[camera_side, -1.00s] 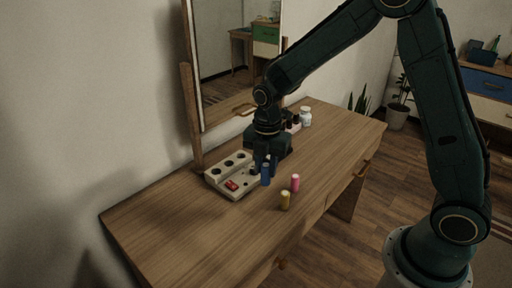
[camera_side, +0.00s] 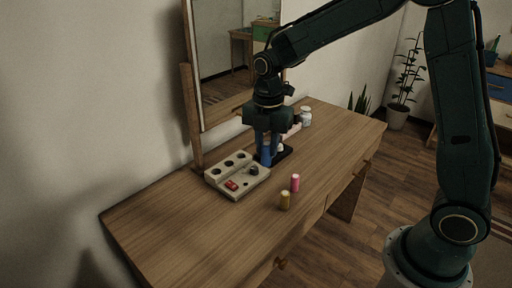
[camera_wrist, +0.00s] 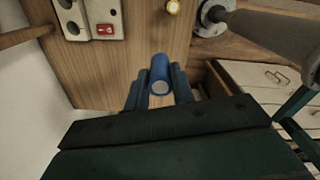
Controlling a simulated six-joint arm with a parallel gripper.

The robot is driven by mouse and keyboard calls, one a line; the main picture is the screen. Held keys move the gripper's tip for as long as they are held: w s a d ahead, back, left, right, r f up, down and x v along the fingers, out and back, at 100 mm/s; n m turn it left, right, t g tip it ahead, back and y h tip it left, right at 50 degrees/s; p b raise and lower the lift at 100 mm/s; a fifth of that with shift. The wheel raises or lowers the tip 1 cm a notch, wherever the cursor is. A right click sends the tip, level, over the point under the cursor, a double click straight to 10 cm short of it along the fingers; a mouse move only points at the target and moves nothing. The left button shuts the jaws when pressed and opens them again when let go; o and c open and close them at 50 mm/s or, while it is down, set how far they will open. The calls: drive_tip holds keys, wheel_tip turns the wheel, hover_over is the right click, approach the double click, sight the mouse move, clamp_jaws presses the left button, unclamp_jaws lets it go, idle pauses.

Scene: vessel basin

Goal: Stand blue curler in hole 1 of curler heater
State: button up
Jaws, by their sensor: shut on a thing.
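My gripper (camera_side: 266,152) is shut on the blue curler (camera_side: 266,156) and holds it upright, raised above the table beside the heater. In the wrist view the blue curler (camera_wrist: 160,72) sits between the two fingers, its pale end facing the camera. The curler heater (camera_side: 243,186) is a beige block to the left of the gripper, with a row of dark, empty-looking holes along its back side, a red switch and a dark knob. Part of the heater (camera_wrist: 119,13) shows at the top left of the wrist view. Which hole is hole 1 I cannot tell.
A pink curler (camera_side: 295,183) and a yellow curler (camera_side: 284,200) stand on the table in front of the heater. A mirror (camera_side: 228,70) stands at the back. The table's left part is clear.

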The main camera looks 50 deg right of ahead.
sight(236, 167)
drive_tip(key=shift+w, duration=0.15)
drive_tip(key=w+f, duration=0.5)
drive_tip(key=w, duration=0.6)
drive_tip(key=w+f+m, duration=0.1)
drive_tip(key=w+f, duration=0.4)
drive_tip(key=w, duration=0.6)
drive_tip(key=shift+d+f, duration=0.15)
drive_tip(key=shift+d, duration=0.15)
drive_tip(key=shift+f, duration=3.95)
drive_tip(key=shift+f, duration=0.2)
